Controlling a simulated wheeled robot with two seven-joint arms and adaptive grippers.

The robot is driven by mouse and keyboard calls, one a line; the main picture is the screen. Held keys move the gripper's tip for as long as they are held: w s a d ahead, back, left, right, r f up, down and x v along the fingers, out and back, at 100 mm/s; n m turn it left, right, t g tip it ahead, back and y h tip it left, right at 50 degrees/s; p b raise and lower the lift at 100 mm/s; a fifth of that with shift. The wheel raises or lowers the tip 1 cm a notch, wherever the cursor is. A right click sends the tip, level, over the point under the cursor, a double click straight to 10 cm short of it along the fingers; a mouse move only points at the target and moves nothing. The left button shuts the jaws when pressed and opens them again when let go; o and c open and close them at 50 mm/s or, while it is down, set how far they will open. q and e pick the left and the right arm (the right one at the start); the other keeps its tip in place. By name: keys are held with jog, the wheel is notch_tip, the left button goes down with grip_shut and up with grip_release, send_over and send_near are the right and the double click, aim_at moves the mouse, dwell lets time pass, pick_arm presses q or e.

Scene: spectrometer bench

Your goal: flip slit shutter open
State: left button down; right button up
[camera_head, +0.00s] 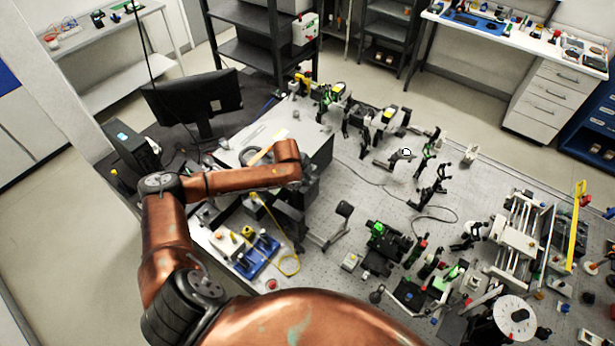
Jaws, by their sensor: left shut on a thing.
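My left arm reaches in from the left, and its dark gripper (298,236) points down at the near left part of the optical bench (340,180). The gripper is shut on a small dark part that I take for the slit shutter; the fingers mostly hide it, and its angle cannot be told. My right gripper is not in view.
A blue tray (257,257) and a yellow cable (289,266) lie left of and below the gripper. Green and black optical mounts (385,240) stand to the right. A monitor (193,102) stands behind my arm. A loose black cable crosses the open bench middle.

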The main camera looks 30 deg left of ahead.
pick_arm(q)
jog(key=shift+s+a+t, duration=0.1)
jog(key=shift+s+t, duration=0.05)
jog(key=shift+t, duration=0.15)
jog(key=c, duration=2)
grip_release()
jog(key=v, duration=1.1)
jog(key=shift+s+r, duration=0.2)
jog(key=shift+r, duration=0.15)
